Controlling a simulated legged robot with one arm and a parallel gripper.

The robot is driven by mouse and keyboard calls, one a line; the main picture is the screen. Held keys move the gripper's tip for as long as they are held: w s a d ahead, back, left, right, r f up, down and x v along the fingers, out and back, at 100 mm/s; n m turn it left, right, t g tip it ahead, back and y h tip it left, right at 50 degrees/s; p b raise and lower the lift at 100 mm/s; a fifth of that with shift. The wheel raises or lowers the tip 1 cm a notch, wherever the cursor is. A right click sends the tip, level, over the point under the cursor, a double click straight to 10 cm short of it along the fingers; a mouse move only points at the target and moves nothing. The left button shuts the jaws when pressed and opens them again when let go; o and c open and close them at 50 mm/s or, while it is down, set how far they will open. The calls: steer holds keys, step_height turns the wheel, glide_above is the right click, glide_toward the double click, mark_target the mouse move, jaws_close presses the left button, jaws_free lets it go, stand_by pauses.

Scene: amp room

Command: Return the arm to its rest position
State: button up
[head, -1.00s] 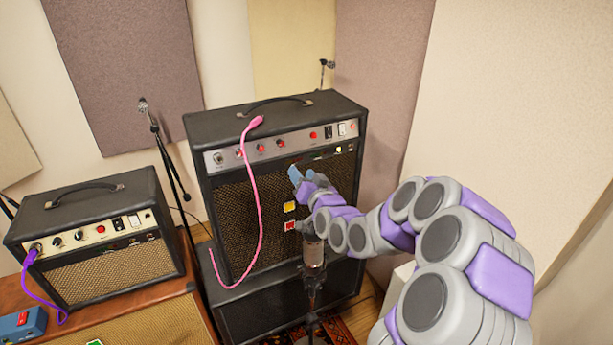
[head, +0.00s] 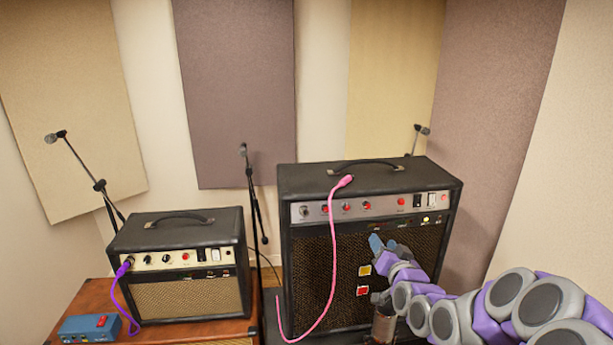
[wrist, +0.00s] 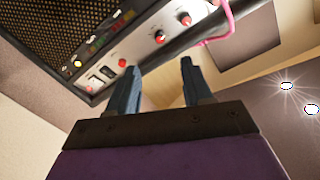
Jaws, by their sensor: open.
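My arm (head: 470,315) reaches in from the lower right of the head view, grey and purple. My gripper (head: 381,243) is in front of the large black amp (head: 450,195), below its control panel. In the wrist view my gripper (wrist: 160,80) shows two blue-grey fingers spread apart with nothing between them. The amp's panel (wrist: 135,40) with red knobs shows beyond the fingertips. In the head view I cannot tell the exact gap between my gripper and the amp's front.
A pink cable (head: 331,250) lies over the large amp's top and hangs down its front. A smaller amp (head: 190,297) with a purple cable (head: 122,300) stands on a wooden cabinet at left, beside a blue pedal (head: 88,327). Microphone stands (head: 253,200) are behind.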

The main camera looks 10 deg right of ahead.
steer(key=s+a+f+n+g+y, duration=0.1)
steer(key=s+a+f+n+g, duration=0.3)
steer(key=s+a+g, duration=0.85)
steer(key=s+a+n+g+h, duration=0.1)
steer(key=s+g, duration=0.5)
steer(key=s, duration=2.9)
steer(key=shift+s+a+r, duration=0.25)
steer(key=shift+s+r, duration=0.05)
steer(key=shift+s, duration=0.1)
